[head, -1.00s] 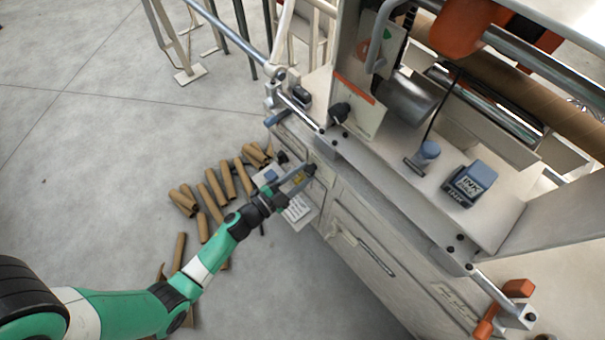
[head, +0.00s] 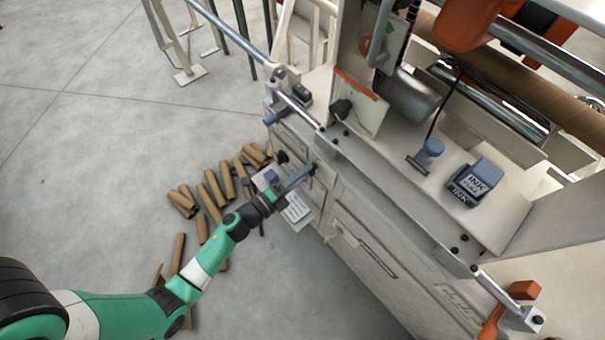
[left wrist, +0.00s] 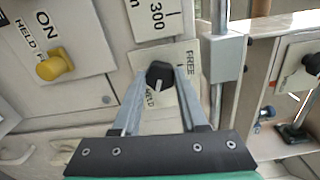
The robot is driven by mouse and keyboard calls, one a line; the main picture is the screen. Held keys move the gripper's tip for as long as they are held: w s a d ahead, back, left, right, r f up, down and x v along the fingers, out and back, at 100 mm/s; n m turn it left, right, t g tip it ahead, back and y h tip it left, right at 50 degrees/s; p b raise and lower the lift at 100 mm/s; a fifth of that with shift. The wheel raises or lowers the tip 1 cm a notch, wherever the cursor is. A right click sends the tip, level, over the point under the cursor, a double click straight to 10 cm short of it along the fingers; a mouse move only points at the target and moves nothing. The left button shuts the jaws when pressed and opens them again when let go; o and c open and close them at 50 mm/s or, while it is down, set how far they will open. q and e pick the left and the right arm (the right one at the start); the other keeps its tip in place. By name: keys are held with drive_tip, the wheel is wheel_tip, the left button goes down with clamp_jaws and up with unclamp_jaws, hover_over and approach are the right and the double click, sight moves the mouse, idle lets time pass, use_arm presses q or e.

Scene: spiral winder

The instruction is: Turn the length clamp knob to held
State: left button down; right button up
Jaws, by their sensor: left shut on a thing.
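The length clamp knob (left wrist: 160,73) is black with a white pointer mark. It sits on a pale plate (left wrist: 182,58) lettered FREE at upper right and HELD below the knob. The white mark lies on the knob's lower part, on the HELD side; its exact angle is hard to tell. My left gripper (left wrist: 160,80) is shut on the knob, one grey finger on each side. In the head view my left gripper (head: 312,170) reaches the front of the machine, and the knob is hidden there. My right gripper is in neither view.
A yellow knob (left wrist: 55,67) on a plate lettered ON and HELD is at the wrist view's left. A scale plate (left wrist: 154,18) reads 300. A metal post (left wrist: 220,60) stands just right of the jaws. Cardboard tubes (head: 210,190) lie on the floor left of the machine.

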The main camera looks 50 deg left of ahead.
use_arm(q)
drive_tip(key=shift+m, duration=0.5)
drive_tip(key=shift+c, duration=2.2)
unclamp_jaws()
drive_tip(key=s+p, duration=0.2)
drive_tip(key=s, duration=0.9)
drive_tip(key=shift+s+p, duration=0.3)
